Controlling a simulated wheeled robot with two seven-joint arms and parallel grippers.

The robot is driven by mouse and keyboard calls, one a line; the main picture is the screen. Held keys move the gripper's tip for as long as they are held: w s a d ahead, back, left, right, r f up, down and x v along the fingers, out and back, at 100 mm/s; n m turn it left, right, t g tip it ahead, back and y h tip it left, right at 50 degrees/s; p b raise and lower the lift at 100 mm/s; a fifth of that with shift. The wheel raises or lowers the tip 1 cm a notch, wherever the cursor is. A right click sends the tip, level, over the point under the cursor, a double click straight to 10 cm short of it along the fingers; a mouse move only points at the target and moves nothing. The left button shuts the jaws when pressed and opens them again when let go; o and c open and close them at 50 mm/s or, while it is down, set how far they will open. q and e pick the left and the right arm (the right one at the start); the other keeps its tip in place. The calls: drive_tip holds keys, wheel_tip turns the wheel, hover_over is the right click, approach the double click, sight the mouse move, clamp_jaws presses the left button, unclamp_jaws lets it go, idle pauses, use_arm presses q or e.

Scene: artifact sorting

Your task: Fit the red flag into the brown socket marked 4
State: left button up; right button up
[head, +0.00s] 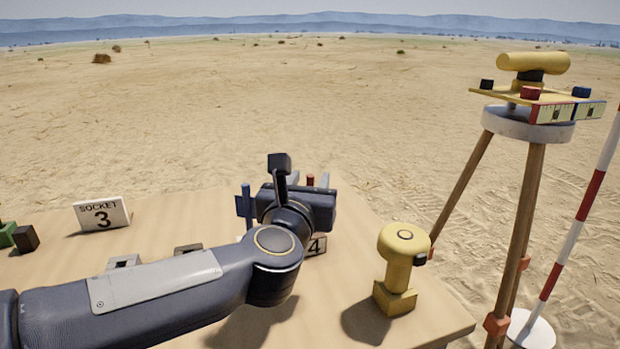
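My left gripper (310,181) is over the far part of the table, its two fingertips apart and pointing away from me. A small red piece (310,180), possibly the top of the red flag, shows between the fingertips. My gripper body hides its lower part, so I cannot tell whether the fingers touch it. The sign marked 4 (317,245) shows partly behind my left wrist. The brown socket beside it is not visible, as my arm covers that area. My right gripper is not in view.
A yellow instrument (396,265) stands on the table (410,325) to the right. A tripod (528,125) is beyond the right edge.

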use_arm(q)
drive_tip(key=v, duration=0.6)
drive_tip(key=shift+s, duration=0.15)
